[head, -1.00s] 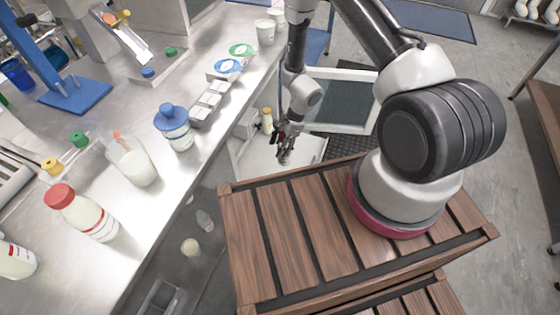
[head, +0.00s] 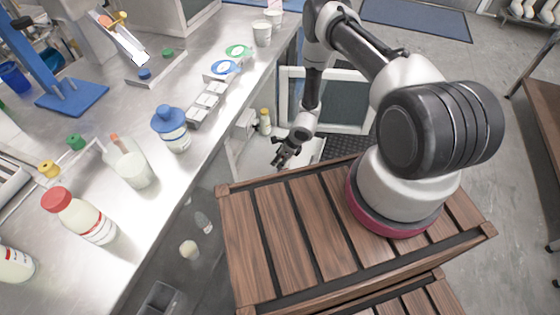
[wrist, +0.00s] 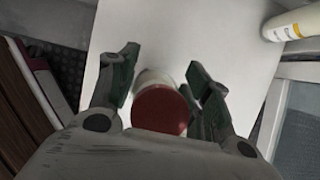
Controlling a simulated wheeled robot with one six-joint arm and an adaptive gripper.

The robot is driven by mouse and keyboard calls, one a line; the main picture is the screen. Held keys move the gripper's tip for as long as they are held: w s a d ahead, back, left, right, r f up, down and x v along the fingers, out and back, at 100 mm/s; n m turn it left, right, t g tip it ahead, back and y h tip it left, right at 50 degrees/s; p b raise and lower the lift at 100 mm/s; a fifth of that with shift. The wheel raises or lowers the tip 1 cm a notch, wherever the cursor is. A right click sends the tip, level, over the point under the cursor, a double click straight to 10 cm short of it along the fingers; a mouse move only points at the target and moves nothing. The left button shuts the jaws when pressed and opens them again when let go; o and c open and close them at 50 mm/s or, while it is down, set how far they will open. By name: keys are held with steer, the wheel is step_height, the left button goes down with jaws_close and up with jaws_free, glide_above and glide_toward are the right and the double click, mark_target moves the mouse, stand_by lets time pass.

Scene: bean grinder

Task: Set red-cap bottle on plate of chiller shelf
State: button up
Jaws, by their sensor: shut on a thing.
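My gripper (head: 281,159) is low, in front of the open chiller beside the bench. In the wrist view its two fingers (wrist: 163,88) are shut on a bottle with a round red cap (wrist: 160,108), seen from the cap end. The bottle's pale body lies mostly hidden behind the cap. White shelf plate (wrist: 185,40) shows beyond and under the bottle; whether the bottle touches it cannot be told. In the head view the held bottle is hidden by the gripper, and part of the white plate (head: 312,148) shows beside it.
A yellow-capped bottle (head: 265,122) stands at the back of the chiller and also shows in the wrist view (wrist: 297,27). The chiller door (head: 342,100) is open. Another red-capped bottle (head: 82,216) and a blue-capped bottle (head: 171,130) stand on the steel bench.

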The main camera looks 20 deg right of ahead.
steer(key=shift+f, duration=1)
steer(key=shift+f, duration=0.1)
steer(key=o, duration=1.2)
steer(key=shift+o, duration=0.2)
steer(key=v, duration=1.2)
steer(key=shift+r, duration=0.2)
steer(key=shift+a, duration=0.1)
